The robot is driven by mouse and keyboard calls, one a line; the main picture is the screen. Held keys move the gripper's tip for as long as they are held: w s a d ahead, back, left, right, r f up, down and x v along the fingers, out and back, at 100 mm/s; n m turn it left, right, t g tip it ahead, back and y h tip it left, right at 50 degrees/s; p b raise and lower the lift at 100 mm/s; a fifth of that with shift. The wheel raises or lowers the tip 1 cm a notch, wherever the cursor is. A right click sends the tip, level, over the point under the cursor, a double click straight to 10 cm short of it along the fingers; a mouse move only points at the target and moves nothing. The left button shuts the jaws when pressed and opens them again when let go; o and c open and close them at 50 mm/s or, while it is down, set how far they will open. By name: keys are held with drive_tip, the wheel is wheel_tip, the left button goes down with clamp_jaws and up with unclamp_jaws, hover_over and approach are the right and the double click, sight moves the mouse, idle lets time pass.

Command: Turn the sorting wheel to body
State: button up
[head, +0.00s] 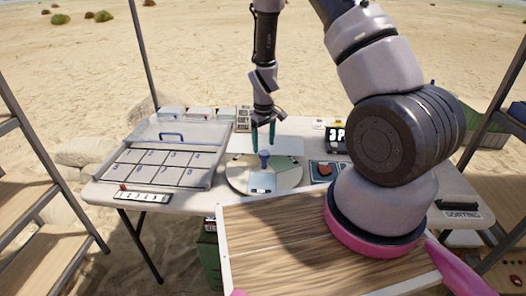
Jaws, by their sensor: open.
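The sorting wheel (238,175) is a round disc with pale and tan sectors, lying on the folding table (105,195). A blue knob (264,160) stands up at its middle, and a light blue and white piece (263,183) lies on its near part. My gripper (263,148) points down above the wheel, with its two green fingers apart around or just above the knob. I cannot tell whether they touch it. The wheel's sector labels are too small to read.
A compartment tray (165,133) with a blue handle stands on the left of the table. A numbered strip (143,197) lies in front of it. A card with a red shape (325,170) and a black display (336,136) are right of the wheel. Shelves flank both sides.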

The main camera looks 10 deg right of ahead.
sight(264, 152)
drive_tip(key=shift+d+f, duration=0.1)
drive_tip(key=shift+f, duration=1.85)
clamp_jaws()
